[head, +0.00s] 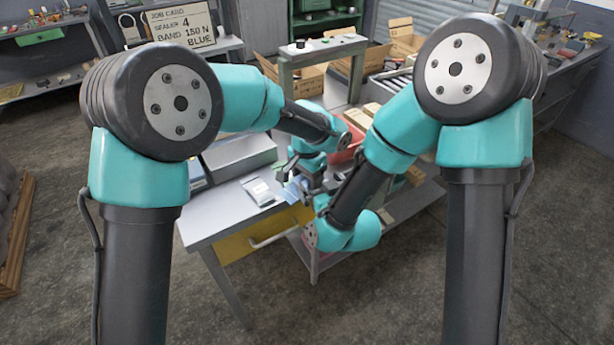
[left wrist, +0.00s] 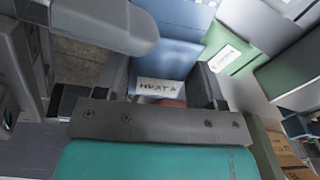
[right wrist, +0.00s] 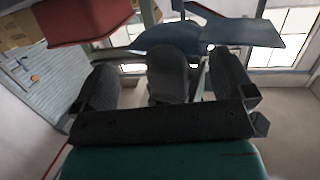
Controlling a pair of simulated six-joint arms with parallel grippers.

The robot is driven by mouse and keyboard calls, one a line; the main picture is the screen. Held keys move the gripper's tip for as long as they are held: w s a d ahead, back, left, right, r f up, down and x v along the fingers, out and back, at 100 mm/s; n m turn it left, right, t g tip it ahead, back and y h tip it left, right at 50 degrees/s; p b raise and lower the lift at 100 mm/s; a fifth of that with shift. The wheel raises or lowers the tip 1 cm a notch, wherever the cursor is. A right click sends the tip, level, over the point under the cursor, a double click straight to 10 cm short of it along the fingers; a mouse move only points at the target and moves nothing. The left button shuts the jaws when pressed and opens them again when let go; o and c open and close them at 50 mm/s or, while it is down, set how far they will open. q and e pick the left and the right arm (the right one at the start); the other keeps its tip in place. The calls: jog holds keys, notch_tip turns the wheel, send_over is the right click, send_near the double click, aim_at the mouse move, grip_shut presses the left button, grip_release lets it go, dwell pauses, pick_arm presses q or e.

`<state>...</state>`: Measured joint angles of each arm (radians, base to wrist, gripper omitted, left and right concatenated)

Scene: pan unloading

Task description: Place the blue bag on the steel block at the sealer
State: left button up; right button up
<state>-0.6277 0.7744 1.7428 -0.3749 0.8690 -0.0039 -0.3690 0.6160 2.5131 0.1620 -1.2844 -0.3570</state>
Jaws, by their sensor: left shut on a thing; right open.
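The blue bag (head: 293,189) is held at my left gripper (head: 303,178), near the right edge of the grey table. In the left wrist view, my left gripper (left wrist: 165,92) is shut on the blue bag (left wrist: 165,58), which has a white printed label. In the right wrist view, the blue bag (right wrist: 245,30) hangs beyond my right gripper (right wrist: 168,85), which is open close beside it. A dark rounded part stands between its fingers; I cannot tell what it is. A small pale metallic block with a white patch (head: 258,192) lies on the table, left of the bag; it may be the steel block.
A grey box-shaped machine (head: 238,156) stands behind the block. A green bag (left wrist: 230,52) with a white label is beside the blue one. A red bin (right wrist: 88,20) is near my right gripper. The job card (head: 183,27) reads sealer 4, band 150 N, blue.

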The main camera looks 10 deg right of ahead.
jog(key=s+d+f+m+g, duration=0.1)
jog(key=s+d+f+g, duration=0.3)
jog(key=f, duration=0.5)
jog(key=s+d+f+m+g, duration=0.2)
jog(key=s+d+f+g, duration=0.2)
jog(key=s+f, duration=0.3)
jog(key=s+d+f+m+g, duration=0.2)
jog(key=s+d+f+g, duration=0.2)
jog(key=f, duration=0.9)
jog(key=shift+s+g, duration=1.15)
jog(key=shift+g, duration=0.05)
jog(key=shift+h, duration=0.3)
